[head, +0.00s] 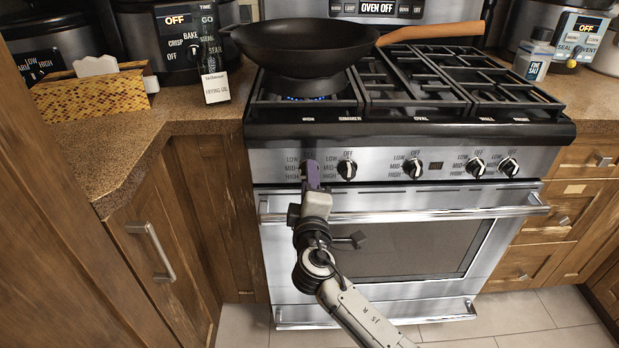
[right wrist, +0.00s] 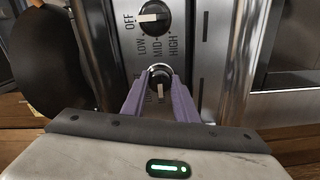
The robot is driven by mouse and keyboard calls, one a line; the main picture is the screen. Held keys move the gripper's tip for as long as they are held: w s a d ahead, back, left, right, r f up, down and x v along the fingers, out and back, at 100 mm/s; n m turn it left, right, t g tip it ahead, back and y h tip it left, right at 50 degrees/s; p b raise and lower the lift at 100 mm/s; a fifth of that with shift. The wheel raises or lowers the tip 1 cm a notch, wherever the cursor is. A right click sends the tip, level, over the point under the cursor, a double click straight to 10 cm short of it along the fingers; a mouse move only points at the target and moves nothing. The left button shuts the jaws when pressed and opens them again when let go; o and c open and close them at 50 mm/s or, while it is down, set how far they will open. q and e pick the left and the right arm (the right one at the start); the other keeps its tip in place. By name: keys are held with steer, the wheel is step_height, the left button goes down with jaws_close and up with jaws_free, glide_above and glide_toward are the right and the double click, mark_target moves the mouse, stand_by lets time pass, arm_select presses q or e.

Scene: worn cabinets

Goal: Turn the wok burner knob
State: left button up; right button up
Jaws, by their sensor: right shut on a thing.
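A black wok (head: 305,45) with a wooden handle (head: 435,31) sits on the front left burner, and a small blue flame (head: 290,98) shows under it. My right gripper (head: 311,168) reaches up to the left end of the stove's front panel. Its purple fingers are shut on the leftmost knob (right wrist: 160,72), one finger on each side. The fingers hide most of this knob in the head view. The neighbouring knob (head: 347,169) is clear, and it also shows in the right wrist view (right wrist: 153,17). My left gripper is in neither view.
More knobs (head: 412,168) line the panel to the right. The oven door handle (head: 420,214) runs across just below them. Wooden cabinets (head: 180,220) stand left of the stove. A label (head: 215,87) stands on the left counter, and a shaker (head: 533,56) stands on the right.

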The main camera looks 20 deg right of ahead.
steer(key=o, duration=1.1)
steer(key=shift+c, duration=0.2)
steer(key=v, duration=1)
steer(key=shift+s, duration=0.2)
